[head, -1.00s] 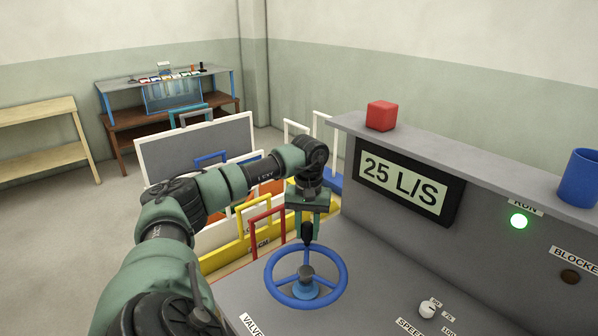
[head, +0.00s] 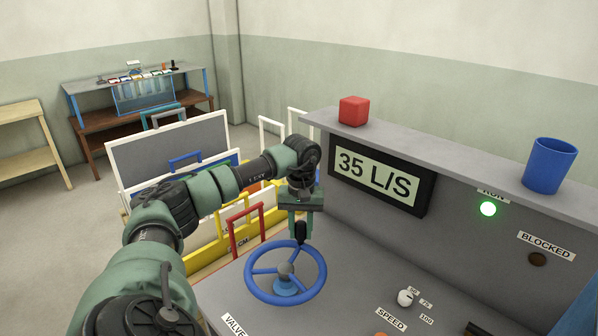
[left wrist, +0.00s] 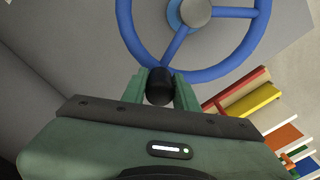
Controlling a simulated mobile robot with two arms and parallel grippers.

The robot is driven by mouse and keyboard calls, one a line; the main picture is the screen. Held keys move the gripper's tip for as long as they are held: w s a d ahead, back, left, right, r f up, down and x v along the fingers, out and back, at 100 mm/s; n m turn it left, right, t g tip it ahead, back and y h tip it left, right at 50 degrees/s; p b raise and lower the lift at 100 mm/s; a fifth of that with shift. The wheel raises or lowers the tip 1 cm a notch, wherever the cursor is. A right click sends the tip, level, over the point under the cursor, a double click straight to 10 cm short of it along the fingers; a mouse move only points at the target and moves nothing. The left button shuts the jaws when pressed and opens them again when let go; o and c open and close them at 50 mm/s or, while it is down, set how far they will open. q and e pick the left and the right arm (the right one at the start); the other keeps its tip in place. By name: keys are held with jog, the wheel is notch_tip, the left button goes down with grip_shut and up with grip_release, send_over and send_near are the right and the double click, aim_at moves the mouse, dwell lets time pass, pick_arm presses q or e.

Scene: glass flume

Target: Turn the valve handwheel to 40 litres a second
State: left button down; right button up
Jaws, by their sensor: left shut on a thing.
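The blue valve handwheel (head: 318,287) stands on the sloping grey console at the lower middle of the head view. Its rim and spokes also show at the top of the left wrist view (left wrist: 213,72). A black knob (head: 301,231) sits at the far side of its rim. My left gripper (head: 300,222) comes down from above and is shut on this knob, which also shows between the fingers in the left wrist view (left wrist: 159,87). The display (head: 378,172) reads 35 L/S. My right gripper is not in view.
The RUN lamp (head: 488,209) glows green and the BLOCKED lamp (head: 537,260) is dark. A red cube (head: 354,111) and a blue cup (head: 549,165) stand on the console's top ledge. A small white SPEED knob (head: 405,298) is right of the wheel. Framed panels stand behind my left arm.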

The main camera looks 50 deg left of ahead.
pick_arm(q)
jog(key=shift+d, duration=0.15)
jog(key=c, duration=1.1)
grip_release()
jog(key=shift+w, duration=0.1)
jog(key=shift+r, duration=0.4)
notch_tip(320, 180, up, 7)
jog(key=shift+b, duration=0.8)
